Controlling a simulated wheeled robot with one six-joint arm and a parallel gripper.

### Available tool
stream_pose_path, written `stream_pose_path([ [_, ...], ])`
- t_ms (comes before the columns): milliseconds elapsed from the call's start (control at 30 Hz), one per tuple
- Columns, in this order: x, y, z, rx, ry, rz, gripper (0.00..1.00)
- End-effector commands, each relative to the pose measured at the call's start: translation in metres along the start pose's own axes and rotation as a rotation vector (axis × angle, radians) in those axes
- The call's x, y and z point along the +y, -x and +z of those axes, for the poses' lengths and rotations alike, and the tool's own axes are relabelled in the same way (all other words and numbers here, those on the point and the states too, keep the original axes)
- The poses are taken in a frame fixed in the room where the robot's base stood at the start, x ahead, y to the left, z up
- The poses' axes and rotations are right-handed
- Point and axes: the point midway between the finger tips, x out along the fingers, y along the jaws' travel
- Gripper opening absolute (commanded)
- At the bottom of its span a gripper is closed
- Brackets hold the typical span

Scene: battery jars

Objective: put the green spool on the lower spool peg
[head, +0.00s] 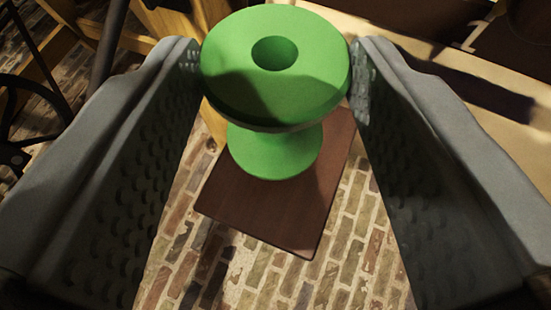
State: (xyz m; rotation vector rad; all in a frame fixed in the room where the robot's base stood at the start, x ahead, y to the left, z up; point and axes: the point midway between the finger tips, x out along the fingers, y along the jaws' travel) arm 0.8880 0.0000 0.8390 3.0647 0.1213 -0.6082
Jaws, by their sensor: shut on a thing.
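The green spool (272,150) is held between the two grey fingers of my gripper (277,75), near their tips. The fingers touch the wide upper flange on its left and right sides. The spool looks upright, with the dark centre hole in its top flange facing me. Its narrower waist and lower flange show below. No spool peg can be made out in this view.
A dark brown flat panel (290,215) lies below and behind the spool, over a brick floor (340,270). Wooden beams (150,25) stand at the upper left, beside dark curved metal parts (30,110). A pale surface (420,60) with dark shapes is at the upper right.

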Motion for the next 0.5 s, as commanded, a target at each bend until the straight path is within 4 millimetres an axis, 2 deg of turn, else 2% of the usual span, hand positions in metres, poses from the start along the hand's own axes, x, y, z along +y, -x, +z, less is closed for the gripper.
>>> stream_pose_path([
  [100, 0.000, -0.007, 0.016, -0.001, -0.001, 0.001, 0.21],
  [333, 0.000, -0.013, 0.030, -0.001, 0.000, 0.000, 0.21],
  [500, 0.000, -0.020, 0.050, -0.002, 0.000, 0.000, 0.21],
])
